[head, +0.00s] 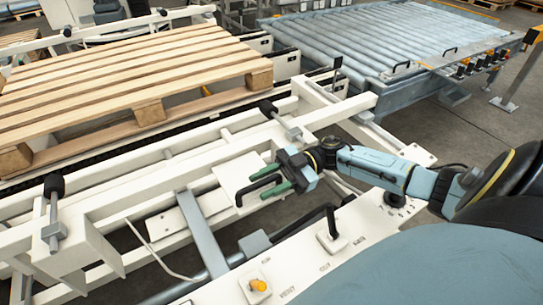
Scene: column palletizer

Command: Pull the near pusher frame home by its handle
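The near pusher frame is the white frame (150,190) running along the near side of the pallet. A black handle (240,196) stands on a white plate of this frame, near the middle of the head view. My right gripper (264,185) has green fingers and reaches in from the right. Its fingers lie on either side of the handle, with a gap between them wider than the bar. It looks open; contact with the handle cannot be told. My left gripper is not in view.
A wooden pallet (120,85) lies behind the frame, and a roller conveyor (380,35) stands at the back right. A white control panel (330,250) with a black lever (332,222) and a yellow knob (258,285) is in front. Black-tipped stops (54,187) stand on the frame.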

